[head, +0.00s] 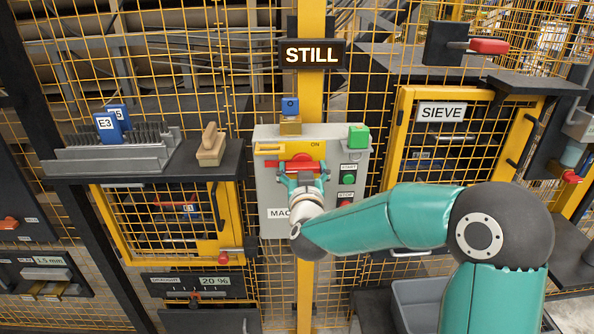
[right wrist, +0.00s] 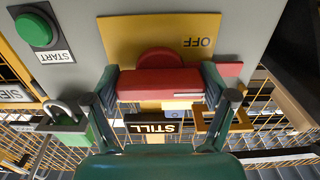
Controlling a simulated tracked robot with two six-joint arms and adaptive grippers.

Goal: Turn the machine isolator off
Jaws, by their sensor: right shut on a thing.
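The machine isolator is on a grey control box (head: 268,213) on the yellow post. Its red handle (head: 303,160) lies about level across a yellow plate (head: 268,149), with ON lettered at the upper right. My right gripper (head: 303,180) reaches it from the front. In the right wrist view the picture is inverted, and the red handle (right wrist: 160,84) sits between the two fingers of my right gripper (right wrist: 161,90), which is shut on it. OFF (right wrist: 197,43) is lettered on the yellow plate there. My left gripper is not in view.
Green START (head: 349,180) and red STOP (head: 345,200) buttons sit at the box's right. A STILL sign (head: 312,54) hangs above. Yellow mesh fencing and a shelf (head: 150,172) flank it.

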